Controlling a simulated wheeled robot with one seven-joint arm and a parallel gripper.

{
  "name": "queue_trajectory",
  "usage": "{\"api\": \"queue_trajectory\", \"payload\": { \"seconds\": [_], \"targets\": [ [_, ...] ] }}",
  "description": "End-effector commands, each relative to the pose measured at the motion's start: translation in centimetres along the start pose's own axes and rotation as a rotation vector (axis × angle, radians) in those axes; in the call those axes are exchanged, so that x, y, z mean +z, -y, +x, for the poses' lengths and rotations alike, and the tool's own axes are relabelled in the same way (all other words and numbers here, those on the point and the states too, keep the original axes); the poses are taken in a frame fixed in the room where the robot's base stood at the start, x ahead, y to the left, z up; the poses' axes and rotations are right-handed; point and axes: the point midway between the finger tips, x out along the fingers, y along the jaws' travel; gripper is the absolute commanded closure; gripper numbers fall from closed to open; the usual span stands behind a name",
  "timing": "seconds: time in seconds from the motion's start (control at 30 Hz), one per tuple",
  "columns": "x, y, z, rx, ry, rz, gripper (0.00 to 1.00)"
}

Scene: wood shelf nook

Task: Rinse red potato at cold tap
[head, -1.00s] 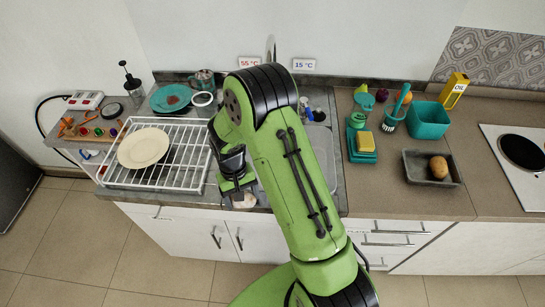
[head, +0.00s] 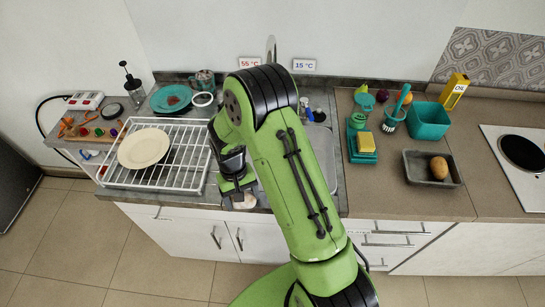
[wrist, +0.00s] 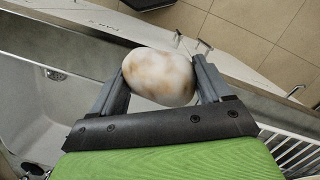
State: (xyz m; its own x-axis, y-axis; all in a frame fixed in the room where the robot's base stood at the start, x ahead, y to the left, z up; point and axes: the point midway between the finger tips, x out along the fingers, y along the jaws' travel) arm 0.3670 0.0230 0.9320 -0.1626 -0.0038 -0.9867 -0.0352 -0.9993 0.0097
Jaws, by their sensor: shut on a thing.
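My gripper (head: 238,198) is shut on a pale, egg-shaped potato (wrist: 160,76). Its surface is whitish with tan patches, and no clear red shows. The potato sits between both fingertips in the wrist view and is partly visible in the head view (head: 250,198). My gripper is near the counter's front edge, between the dish rack and the sink. The sink (head: 325,158) is partly hidden behind my arm; its basin shows at left in the wrist view (wrist: 45,120). The tap (head: 271,50) stands behind my arm, between a red 55 °C sign (head: 250,63) and a blue 15 °C sign (head: 304,65).
A white dish rack (head: 190,178) with a cream plate (head: 144,149) stands left of my gripper. Right of the sink are a yellow sponge (head: 366,142), a teal bin (head: 429,121) and a grey tray (head: 445,180) holding a brown potato (head: 438,167). Counter in front of the tray is clear.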

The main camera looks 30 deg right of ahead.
Motion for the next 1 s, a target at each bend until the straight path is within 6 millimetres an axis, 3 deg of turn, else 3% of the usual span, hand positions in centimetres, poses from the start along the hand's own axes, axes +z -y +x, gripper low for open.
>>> {"api": "queue_trajectory", "payload": {
  "seconds": [0.03, 0.33, 0.37, 0.73, 1.0],
  "targets": [
    [3.8, 1.4, 2.5, -0.017, 0.124, -0.059, 0.79],
    [4.7, 1.8, 1.7, -0.016, 0.125, -0.060, 0.78],
    [5.0, 2.0, 1.5, -0.016, 0.125, -0.060, 0.86],
    [8.0, 3.2, -1.0, -0.012, 0.113, -0.047, 0.87],
    [8.4, 3.3, -1.2, -0.012, 0.108, -0.041, 0.87]
  ]
}}
